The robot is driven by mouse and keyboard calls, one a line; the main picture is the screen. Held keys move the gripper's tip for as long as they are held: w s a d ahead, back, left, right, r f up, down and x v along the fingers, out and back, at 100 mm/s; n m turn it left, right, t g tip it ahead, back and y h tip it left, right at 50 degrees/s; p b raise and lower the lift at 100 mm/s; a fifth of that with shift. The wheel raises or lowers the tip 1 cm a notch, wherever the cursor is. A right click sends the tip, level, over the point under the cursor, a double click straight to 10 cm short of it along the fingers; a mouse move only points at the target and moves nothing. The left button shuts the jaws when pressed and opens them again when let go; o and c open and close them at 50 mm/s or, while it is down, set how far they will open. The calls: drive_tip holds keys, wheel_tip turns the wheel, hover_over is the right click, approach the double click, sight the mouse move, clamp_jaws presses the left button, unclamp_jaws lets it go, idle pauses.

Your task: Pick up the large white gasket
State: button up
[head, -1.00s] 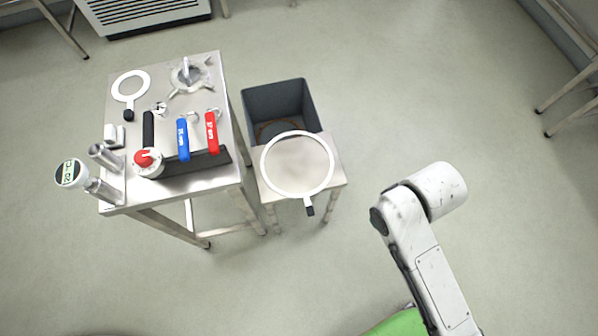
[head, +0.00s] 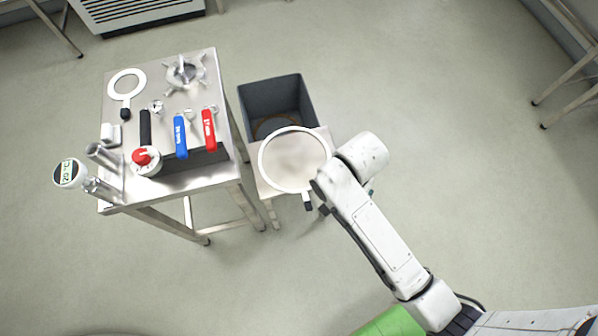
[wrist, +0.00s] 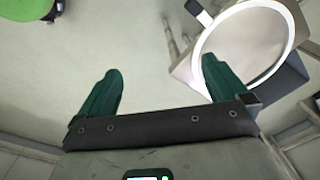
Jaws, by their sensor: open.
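The large white gasket (head: 264,173) is a thin white ring with a short dark-ended tab. It lies on a small metal stool (head: 266,189), its tab sticking out over the front edge. The ring also shows at the upper right of the wrist view (wrist: 289,17). My gripper (wrist: 158,75) shows there with two green fingers spread wide and nothing between them. The right finger overlaps the stool and ring in that picture; the gasket's tab lies beyond the fingertips. In the head view my arm hides most of the gripper and the stool's right side.
A dark bin (head: 285,97) stands behind the stool.

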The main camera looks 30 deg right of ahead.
drive_tip(key=w+a+f+m, duration=0.2)
drive_tip(key=w+a+m, duration=0.4)
drive_tip(key=m, duration=0.3)
hover_over(305, 198)
drive_tip(key=f, duration=0.6)
drive_tip(key=shift+s+a+b, duration=0.15)
drive_tip(key=shift+s+b, duration=0.05)
drive_tip(key=shift+b, duration=0.1)
drive_tip(key=f, duration=0.5)
drive_tip(key=shift+s+a+f+b, duration=0.1)
drive_tip(key=shift+s+a+b, duration=0.1)
drive_tip(key=shift+b, duration=0.1)
drive_tip(key=shift+c, duration=0.5)
drive_tip(key=c, duration=1.1)
